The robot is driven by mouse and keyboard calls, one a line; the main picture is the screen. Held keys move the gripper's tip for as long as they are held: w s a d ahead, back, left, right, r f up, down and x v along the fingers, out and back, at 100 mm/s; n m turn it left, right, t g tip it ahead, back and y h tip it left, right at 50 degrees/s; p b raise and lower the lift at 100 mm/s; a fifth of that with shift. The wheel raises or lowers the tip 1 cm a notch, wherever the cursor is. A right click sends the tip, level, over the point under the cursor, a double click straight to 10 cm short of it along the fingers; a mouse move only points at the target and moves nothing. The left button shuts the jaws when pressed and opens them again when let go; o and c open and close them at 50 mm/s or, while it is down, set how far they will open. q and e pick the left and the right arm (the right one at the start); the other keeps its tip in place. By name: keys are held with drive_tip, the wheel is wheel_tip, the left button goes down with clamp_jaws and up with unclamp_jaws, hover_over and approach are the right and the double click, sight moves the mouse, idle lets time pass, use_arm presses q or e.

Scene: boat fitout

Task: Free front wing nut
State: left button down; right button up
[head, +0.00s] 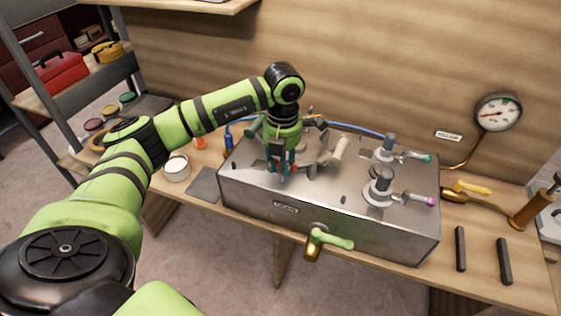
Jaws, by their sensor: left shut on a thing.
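A grey metal box (330,219) with fittings on its top stands on the wooden bench. My left gripper (281,174) points straight down at the left front part of the box top. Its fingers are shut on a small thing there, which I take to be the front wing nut. The fingers hide nearly all of it, so its turn and seating cannot be told. My right gripper is not in view.
Valves with a teal-tipped handle (415,157) and a purple-tipped handle (420,199) stand right of the gripper. A green-handled tap (328,239) juts from the box front. A beige handle (339,150) rises close to the gripper. A white cup (177,169) stands left.

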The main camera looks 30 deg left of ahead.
sight(284, 166)
use_arm(q)
drive_tip(key=shift+s+d+f, duration=0.1)
drive_tip(key=shift+d+f, duration=0.05)
drive_tip(key=shift+d, duration=0.05)
drive_tip(key=c, duration=1.1)
unclamp_jaws()
drive_tip(key=shift+w+a+r, duration=0.1)
drive_tip(key=shift+w+r, duration=0.1)
drive_tip(key=shift+r, duration=0.5)
drive_tip(key=r, duration=1)
drive_tip(key=shift+d+r, duration=0.3)
drive_tip(key=shift+r, duration=0.1)
